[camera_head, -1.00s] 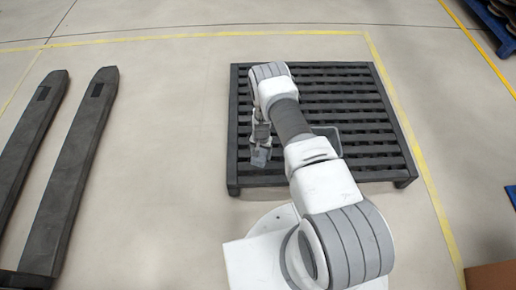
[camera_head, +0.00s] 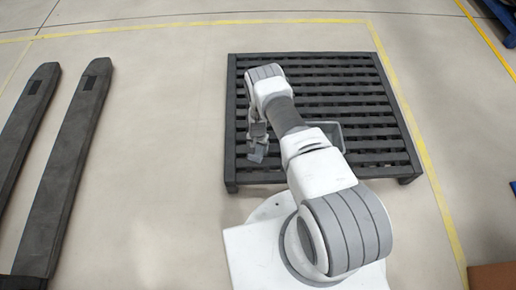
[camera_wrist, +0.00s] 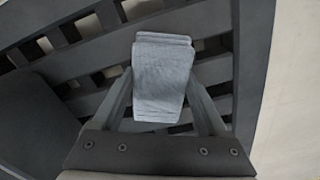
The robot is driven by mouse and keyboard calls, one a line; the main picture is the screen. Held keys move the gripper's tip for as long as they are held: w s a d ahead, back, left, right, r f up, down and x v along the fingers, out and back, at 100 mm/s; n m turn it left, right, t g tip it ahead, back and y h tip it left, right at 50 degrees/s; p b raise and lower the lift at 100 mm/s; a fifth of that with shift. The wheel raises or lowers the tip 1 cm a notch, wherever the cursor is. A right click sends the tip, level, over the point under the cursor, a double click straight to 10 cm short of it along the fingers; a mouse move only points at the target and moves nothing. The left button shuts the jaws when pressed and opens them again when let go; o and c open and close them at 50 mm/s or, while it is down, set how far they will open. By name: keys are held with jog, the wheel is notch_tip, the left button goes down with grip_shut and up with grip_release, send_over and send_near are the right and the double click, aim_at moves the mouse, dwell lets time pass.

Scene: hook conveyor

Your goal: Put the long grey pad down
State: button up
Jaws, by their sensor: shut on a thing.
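My gripper (camera_wrist: 163,105) is shut on the long grey pad (camera_wrist: 163,75), which stands out between the two fingers in the wrist view. The pad looks blue-grey and soft, with layered or folded edges at its far end. In the head view my gripper (camera_head: 257,148) points down over the near left part of a dark slatted pallet (camera_head: 350,75). The pad (camera_head: 256,156) is small there, and I cannot tell whether it touches the slats.
A grey open box (camera_head: 333,130) sits on the pallet, partly hidden by my arm. The pallet's other visible slats are bare. Two dark fork tines (camera_head: 65,165) lie on the floor at left. Yellow lines (camera_head: 425,150) mark the floor. A brown box (camera_head: 490,283) is at lower right.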

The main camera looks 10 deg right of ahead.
jog(key=o, duration=1.5)
jog(key=shift+f, duration=0.1)
